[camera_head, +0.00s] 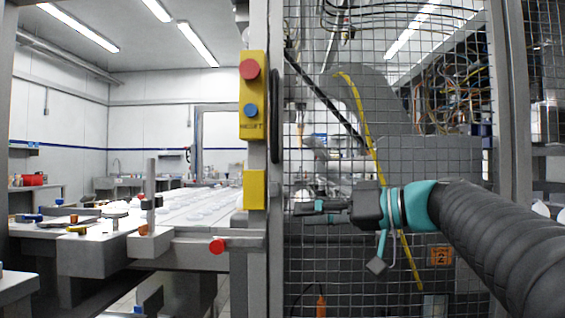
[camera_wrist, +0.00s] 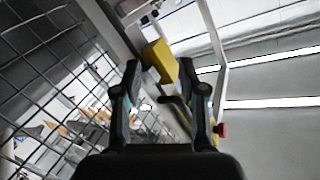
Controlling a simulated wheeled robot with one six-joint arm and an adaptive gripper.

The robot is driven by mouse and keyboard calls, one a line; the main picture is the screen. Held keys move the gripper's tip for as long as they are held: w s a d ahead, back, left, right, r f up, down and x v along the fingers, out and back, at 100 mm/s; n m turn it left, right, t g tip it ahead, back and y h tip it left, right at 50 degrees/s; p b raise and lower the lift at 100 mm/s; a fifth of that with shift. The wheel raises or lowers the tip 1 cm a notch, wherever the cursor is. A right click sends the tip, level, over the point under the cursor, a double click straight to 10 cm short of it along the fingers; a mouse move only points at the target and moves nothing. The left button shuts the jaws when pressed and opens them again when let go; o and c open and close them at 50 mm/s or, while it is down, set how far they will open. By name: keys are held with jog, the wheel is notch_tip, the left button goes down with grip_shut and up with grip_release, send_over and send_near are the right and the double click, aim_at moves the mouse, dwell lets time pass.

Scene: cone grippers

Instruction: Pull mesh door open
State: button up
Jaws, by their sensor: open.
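The mesh door (camera_head: 335,150) is a grey metal frame filled with wire mesh, standing upright right of the middle in the head view. Its mesh (camera_wrist: 45,70) fills the left of the wrist view, tilted. A dark upright handle (camera_head: 275,115) is on the frame beside the post. In the wrist view a dark bar (camera_wrist: 172,101), perhaps this handle, shows between the fingers. My gripper (camera_head: 300,205) is in front of the mesh, pointing left towards the frame's edge. In the wrist view my gripper (camera_wrist: 160,75) is open, with a finger on each side; contact cannot be told.
A yellow control box (camera_head: 253,95) with red and blue buttons is on the post, with a yellow block (camera_head: 254,190) below it. The block also shows in the wrist view (camera_wrist: 160,61). A long white worktable (camera_head: 185,215) stands left, beyond the opening. Cables hang behind the mesh.

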aim_at(280, 113)
jog(key=w+d+r+n+g+y, duration=0.1)
jog(key=d+r+n+y, duration=0.25)
jog(key=r, duration=0.35)
jog(key=w+d+r+n+g+y, duration=0.1)
jog(key=w+d+r+n+y, duration=0.1)
jog(key=d+r+n+y, duration=0.3)
jog(key=w+a+r+p, duration=0.1)
jog(key=a+r, duration=0.2)
jog(key=a, duration=0.4)
jog(key=w+a+r+h+p, duration=0.1)
jog(key=a+r, duration=0.2)
jog(key=a, duration=0.4)
jog(key=shift+w+a+r+m, duration=0.3)
jog(key=shift+w+m, duration=0.05)
jog(key=shift+h, duration=0.25)
jog(key=shift+s+r, duration=0.1)
grip_shut()
jog(key=shift+d, duration=0.1)
